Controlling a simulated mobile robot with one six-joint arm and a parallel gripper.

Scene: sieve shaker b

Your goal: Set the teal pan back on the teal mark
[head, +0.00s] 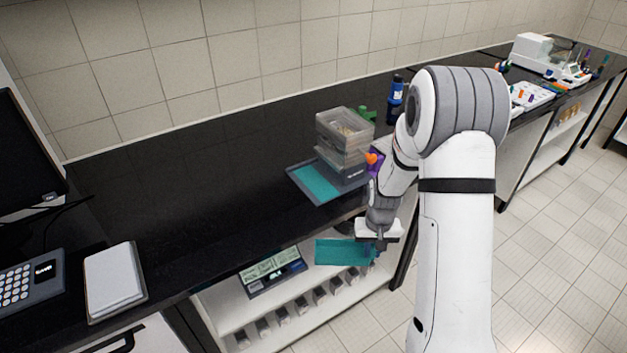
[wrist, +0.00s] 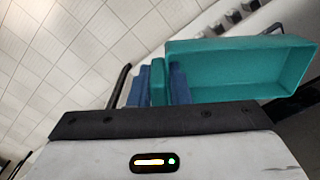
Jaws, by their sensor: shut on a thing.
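The teal pan (head: 343,253) is held by my gripper (head: 374,246) out in front of the counter's front edge, apart from the bench top. In the wrist view the teal pan (wrist: 240,72) shows its open inside, which looks empty, and the blue fingers (wrist: 160,88) close on its near end wall. The teal mark (head: 314,182) is a flat teal area on a grey base on the black counter, left of and beside the stack of clear grey sieves (head: 345,138). Nothing lies on the visible part of the mark. The mark is not seen in the wrist view.
A blue bottle (head: 396,92) and a green item (head: 367,115) stand behind the sieve stack. An orange and purple item (head: 373,160) is at its right, partly behind my arm. A shelf with a display panel (head: 272,271) lies below the counter. The counter left of the mark is clear.

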